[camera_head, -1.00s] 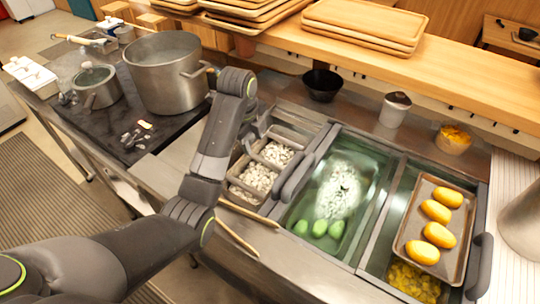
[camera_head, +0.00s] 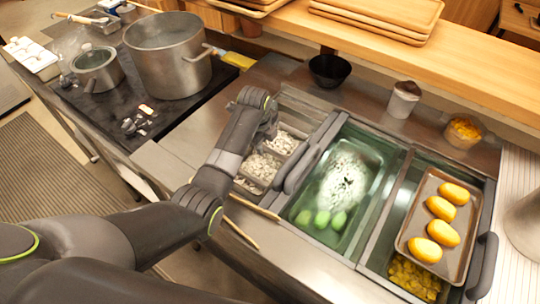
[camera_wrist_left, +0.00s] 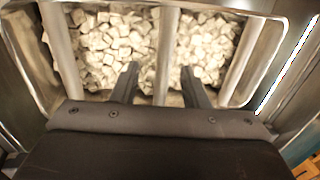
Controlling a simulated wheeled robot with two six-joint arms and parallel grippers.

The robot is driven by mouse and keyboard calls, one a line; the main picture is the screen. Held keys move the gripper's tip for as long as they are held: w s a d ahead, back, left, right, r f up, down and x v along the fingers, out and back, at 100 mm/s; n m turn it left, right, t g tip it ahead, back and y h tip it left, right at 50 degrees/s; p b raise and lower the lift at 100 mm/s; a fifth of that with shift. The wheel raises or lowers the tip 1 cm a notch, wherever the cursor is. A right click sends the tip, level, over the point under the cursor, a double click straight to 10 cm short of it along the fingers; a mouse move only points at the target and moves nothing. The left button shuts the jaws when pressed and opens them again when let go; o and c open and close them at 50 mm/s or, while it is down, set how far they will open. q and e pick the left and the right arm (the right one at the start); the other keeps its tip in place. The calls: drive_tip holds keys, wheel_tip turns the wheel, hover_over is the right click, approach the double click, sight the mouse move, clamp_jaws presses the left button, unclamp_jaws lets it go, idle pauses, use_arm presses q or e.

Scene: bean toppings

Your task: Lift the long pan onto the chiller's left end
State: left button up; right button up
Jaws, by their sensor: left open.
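A long narrow metal pan (camera_head: 252,185) with crossbars and white cubes stands at the chiller's left side. I cannot tell whether it rests on the chiller or beside it. The chiller (camera_head: 352,256) has green-tinted wells and dark grey handles. My left gripper (camera_head: 270,133) is over the far part of the pan, its fingertips mostly hidden by the wrist. My right gripper is not in view.
A tray (camera_head: 414,213) with yellow oval pieces lies on the chiller's right end. A black bowl (camera_head: 329,70) and two small tubs stand behind. A large pot (camera_head: 168,60) is on the stove at left. Wooden sticks (camera_head: 254,207) lie near the front edge.

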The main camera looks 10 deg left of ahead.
sight(270, 149)
use_arm(q)
drive_tip(key=shift+w+d+f+p, duration=0.15)
drive_tip(key=shift+d+f, duration=0.1)
drive_tip(key=shift+f, duration=0.45)
drive_tip(key=shift+w+d+f+p, duration=0.15)
drive_tip(key=shift+d+f, duration=0.15)
drive_tip(key=shift+f, duration=0.35)
drive_tip(key=shift+w+d+f, duration=0.15)
drive_tip(key=shift+d+f, duration=0.1)
drive_tip(key=shift+f, duration=1)
clamp_jaws()
drive_tip(key=shift+w+r, duration=0.2)
